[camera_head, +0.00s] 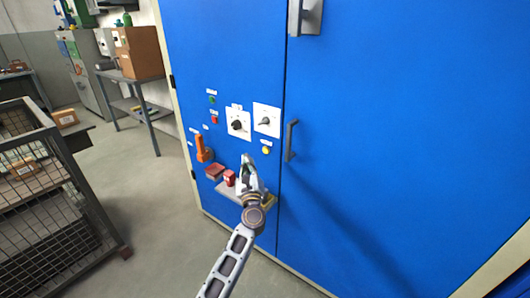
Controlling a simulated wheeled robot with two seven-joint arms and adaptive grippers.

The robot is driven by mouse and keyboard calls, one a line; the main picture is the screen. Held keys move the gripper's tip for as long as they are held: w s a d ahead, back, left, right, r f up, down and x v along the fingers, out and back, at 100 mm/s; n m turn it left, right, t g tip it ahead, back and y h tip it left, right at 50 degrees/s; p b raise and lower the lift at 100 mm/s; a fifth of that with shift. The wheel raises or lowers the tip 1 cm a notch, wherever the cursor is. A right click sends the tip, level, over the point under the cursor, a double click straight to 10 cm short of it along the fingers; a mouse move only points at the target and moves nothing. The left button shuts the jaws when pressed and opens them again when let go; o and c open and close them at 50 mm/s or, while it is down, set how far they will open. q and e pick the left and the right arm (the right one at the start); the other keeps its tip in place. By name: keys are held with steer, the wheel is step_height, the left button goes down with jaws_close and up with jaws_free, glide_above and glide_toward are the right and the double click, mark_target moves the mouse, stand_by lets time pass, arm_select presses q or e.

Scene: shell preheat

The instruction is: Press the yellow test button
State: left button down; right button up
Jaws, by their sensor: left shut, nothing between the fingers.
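The yellow test button (266,150) is small and round. It sits on the front of the blue cabinet, just below the right-hand rotary switch (267,120), and is uncovered. My left gripper (247,163) is shut and empty. It points up toward the panel, and its tips show a little left of and below the button. I see a gap between them in the picture, but cannot tell how far the tips are from the panel. My right gripper is not in view.
A second rotary switch (238,124), a green button (212,99), a red button (214,120) and an orange handle (203,149) are on the panel. A small shelf below holds a red block (229,178). A grey door handle (291,140) juts out to the right. A wire cage (75,175) stands left.

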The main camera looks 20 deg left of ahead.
mark_target(266, 150)
arm_select(q)
steer(key=w+d+b, duration=0.2)
steer(key=w, duration=0.4)
steer(key=shift+d, duration=0.15)
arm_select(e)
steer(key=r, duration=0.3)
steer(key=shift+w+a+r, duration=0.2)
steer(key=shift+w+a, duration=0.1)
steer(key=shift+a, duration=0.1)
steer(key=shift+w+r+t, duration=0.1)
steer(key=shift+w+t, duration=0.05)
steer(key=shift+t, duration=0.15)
arm_select(q)
steer(key=shift+w, duration=0.1)
stand_by(0.6)
steer(key=shift+w+d+b, duration=0.1)
steer(key=shift+w+b, duration=0.15)
steer(key=shift+b, duration=0.35)
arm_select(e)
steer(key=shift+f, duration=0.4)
arm_select(q)
steer(key=shift+w+d, duration=0.1)
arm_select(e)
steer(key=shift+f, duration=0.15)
